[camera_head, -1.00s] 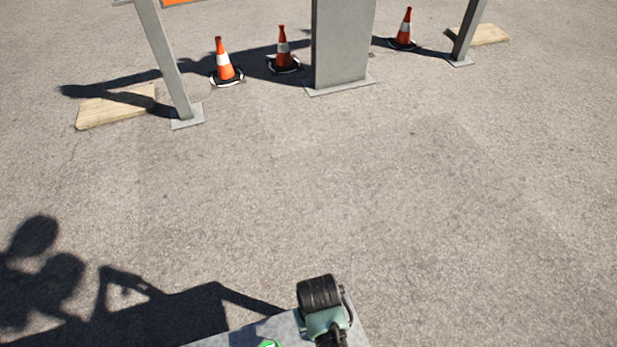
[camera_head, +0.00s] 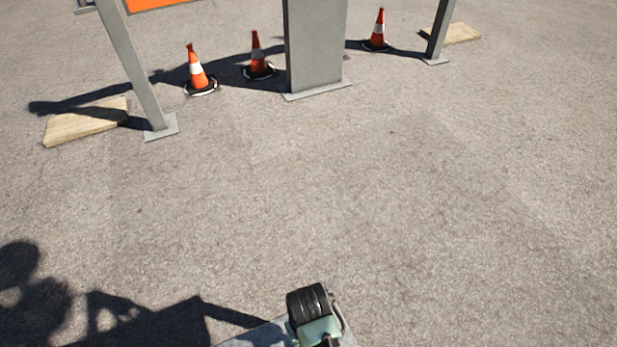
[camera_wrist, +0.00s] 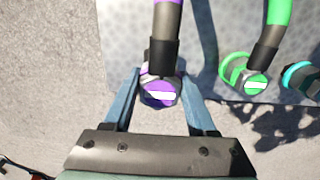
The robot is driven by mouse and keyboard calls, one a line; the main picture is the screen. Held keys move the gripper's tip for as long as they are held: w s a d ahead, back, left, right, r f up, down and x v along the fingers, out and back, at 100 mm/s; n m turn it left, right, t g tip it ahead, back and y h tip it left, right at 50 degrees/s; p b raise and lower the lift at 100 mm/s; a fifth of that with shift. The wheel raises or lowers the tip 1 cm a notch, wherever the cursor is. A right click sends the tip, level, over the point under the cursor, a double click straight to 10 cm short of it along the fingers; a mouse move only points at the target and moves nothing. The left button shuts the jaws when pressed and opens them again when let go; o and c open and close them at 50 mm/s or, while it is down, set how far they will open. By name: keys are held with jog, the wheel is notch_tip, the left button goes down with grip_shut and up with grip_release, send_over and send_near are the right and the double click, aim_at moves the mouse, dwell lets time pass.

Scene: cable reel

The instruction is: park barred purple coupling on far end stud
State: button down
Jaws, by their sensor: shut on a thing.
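The purple coupling (camera_wrist: 159,92) has a white bar across its round face. A purple hose with a black sleeve runs up from it in the wrist view. My gripper (camera_wrist: 158,75) is shut on it, with one blue-grey finger on each side. The coupling's face points toward the wrist camera. A grey speckled plate lies behind it; I cannot tell whether the coupling touches that plate. I cannot make out the far end stud in either view.
A green coupling (camera_wrist: 255,82) with a white bar and a teal coupling (camera_wrist: 300,77) sit to the right. In the head view, orange cones (camera_head: 197,72), a grey pillar (camera_head: 315,45) and a wooden board (camera_head: 88,121) stand or lie beyond open pavement.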

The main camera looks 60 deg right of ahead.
jog(key=shift+f+b, duration=0.7)
jog(key=shift+f, duration=0.9)
jog(key=shift+p, duration=0.75)
jog(key=shift+f+b, duration=0.3)
jog(key=shift+f, duration=0.15)
jog(key=shift+c, duration=0.6)
grip_release()
notch_tip(320, 180, up, 13)
jog(key=p, duration=0.4)
